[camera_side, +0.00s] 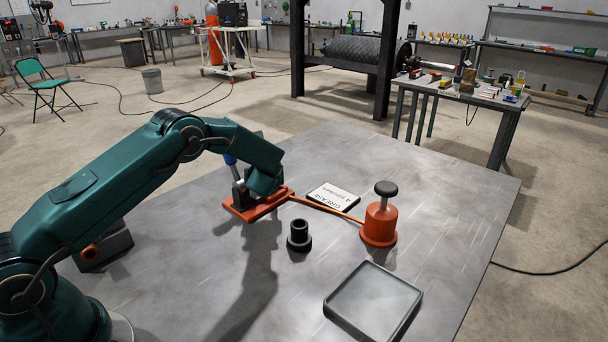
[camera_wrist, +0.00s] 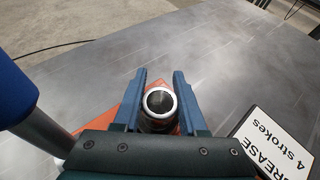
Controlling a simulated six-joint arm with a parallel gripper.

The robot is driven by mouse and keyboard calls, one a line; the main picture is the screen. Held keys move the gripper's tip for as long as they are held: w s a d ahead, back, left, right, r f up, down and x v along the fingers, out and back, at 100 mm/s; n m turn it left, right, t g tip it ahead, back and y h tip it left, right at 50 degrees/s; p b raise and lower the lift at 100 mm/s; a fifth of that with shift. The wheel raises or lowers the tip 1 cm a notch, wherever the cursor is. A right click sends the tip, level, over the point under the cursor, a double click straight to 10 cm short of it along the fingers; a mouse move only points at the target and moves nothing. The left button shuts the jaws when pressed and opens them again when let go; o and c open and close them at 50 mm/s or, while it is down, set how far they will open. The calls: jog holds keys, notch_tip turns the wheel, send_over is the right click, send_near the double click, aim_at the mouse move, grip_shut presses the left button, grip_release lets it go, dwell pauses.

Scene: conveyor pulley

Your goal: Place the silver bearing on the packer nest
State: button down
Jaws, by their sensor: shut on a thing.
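The silver bearing (camera_wrist: 160,116) is a bright ring with a dark middle, held between the two blue fingers of my gripper (camera_wrist: 160,80) in the wrist view. The orange packer base, which I take for the packer nest (camera_side: 240,212), lies under my gripper in the side view. Its orange plate also shows beneath the bearing in the wrist view (camera_wrist: 131,95). A lever with a blue handle (camera_side: 230,158) rises beside it. In the side view my arm hides the bearing. I cannot tell whether the bearing touches the nest.
An orange hose (camera_side: 325,207) runs from the packer to an orange grease pump (camera_side: 380,224) with a black knob. A "GREASE 4 strokes" card (camera_side: 334,194), a black stepped post (camera_side: 298,240) and a grey tray (camera_side: 337,313) are on the table. The front middle is clear.

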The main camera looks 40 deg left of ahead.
jog(key=shift+f, duration=0.1)
jog(key=shift+c, duration=2.3)
grip_release()
